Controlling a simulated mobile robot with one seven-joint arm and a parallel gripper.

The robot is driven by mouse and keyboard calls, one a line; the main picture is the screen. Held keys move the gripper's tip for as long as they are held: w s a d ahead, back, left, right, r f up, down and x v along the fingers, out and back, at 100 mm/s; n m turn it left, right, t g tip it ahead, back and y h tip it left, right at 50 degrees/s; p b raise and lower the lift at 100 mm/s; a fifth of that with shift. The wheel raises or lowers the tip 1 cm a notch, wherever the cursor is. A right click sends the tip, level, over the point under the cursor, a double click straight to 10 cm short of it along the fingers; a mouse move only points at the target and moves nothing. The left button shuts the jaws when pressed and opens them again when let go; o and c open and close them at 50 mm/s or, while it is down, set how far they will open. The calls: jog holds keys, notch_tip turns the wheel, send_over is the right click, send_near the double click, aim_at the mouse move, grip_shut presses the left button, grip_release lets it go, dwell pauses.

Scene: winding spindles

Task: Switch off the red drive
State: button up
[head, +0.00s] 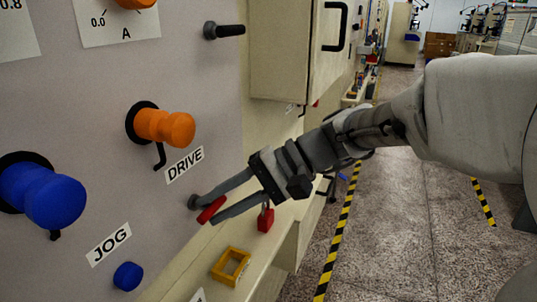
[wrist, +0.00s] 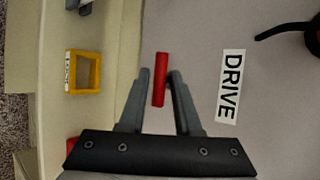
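The red handle (head: 211,209) sticks out from a dark round mount on the grey panel, below and right of the DRIVE label (head: 185,165). It also shows in the wrist view as an upright red bar (wrist: 160,80), left of that label. My gripper (head: 206,211) is at the handle, with its two fingers apart, one on each side of the red bar. In the wrist view the fingertips (wrist: 159,75) lie very close to the bar; I cannot tell whether they touch it.
An orange knob (head: 165,126) and a blue knob (head: 45,195) stick out of the panel, with a blue button (head: 128,276) below JOG. A yellow frame (head: 231,266) and a red padlock (head: 266,219) are on the ledge.

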jog(key=p+v, duration=0.2)
jog(key=v, duration=1.4)
jog(key=shift+p, duration=0.3)
jog(key=shift+d, duration=0.1)
jog(key=s+d+f+n+t+h+p, duration=0.1)
jog(key=s+d+t+h+p, duration=0.6)
jog(key=s+d+h+p, duration=0.2)
jog(key=s+h, duration=0.2)
jog(key=shift+s+t+h, duration=0.3)
jog(key=shift+s+h, duration=0.1)
